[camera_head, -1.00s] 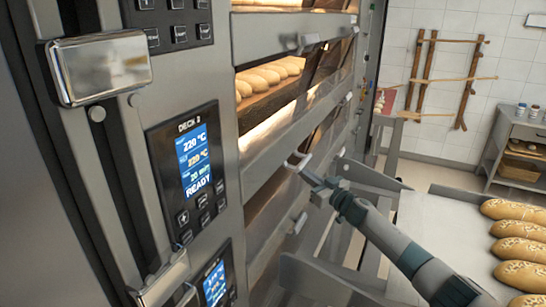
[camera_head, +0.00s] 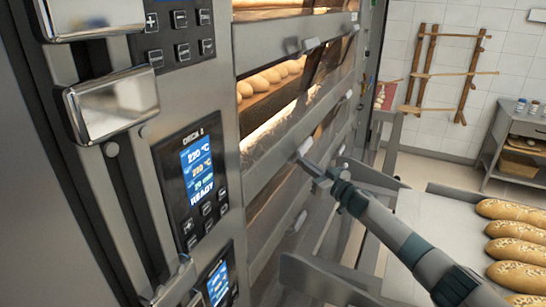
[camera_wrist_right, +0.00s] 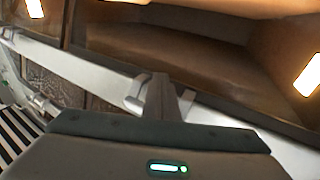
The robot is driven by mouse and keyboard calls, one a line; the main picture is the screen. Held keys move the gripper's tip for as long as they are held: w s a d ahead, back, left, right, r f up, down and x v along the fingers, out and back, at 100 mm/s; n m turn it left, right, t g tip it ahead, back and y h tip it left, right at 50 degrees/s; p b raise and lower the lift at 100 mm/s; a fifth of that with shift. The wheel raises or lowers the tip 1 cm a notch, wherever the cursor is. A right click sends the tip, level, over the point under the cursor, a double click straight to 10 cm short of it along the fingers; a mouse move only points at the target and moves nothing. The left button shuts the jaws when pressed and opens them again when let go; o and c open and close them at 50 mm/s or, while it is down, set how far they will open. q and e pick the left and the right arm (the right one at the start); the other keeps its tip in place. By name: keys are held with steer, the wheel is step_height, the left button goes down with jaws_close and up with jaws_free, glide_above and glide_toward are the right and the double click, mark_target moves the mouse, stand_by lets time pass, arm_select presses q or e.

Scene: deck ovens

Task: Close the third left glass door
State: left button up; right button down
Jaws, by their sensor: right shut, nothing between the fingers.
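The left-hand oven doors run down the deck oven in the head view. A steel door rail (camera_head: 268,166) with a small pale handle (camera_head: 304,148) crosses the middle. Above it is a lit gap, with loaves inside. I cannot tell for certain which door is third. My right gripper (camera_head: 308,163) is shut and empty, its tip at or just below that handle; contact is unclear. In the right wrist view, my right gripper (camera_wrist_right: 163,92) points at a pale door bar (camera_wrist_right: 85,68) with a handle bracket (camera_wrist_right: 136,92) beside the fingers. My left gripper is not in view.
A control panel (camera_head: 190,172) and chrome handles (camera_head: 112,105) stand at the left. Loaves (camera_head: 514,230) lie on a pale surface at the right, close to my right arm. A grey cabinet (camera_head: 520,145) and wooden rack (camera_head: 435,75) stand behind, with clear floor before them.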

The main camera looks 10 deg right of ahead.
steer(key=f+p+v, duration=0.1)
steer(key=p+v, duration=0.2)
steer(key=v, duration=0.4)
stand_by(0.4)
steer(key=shift+f, duration=0.15)
stand_by(0.8)
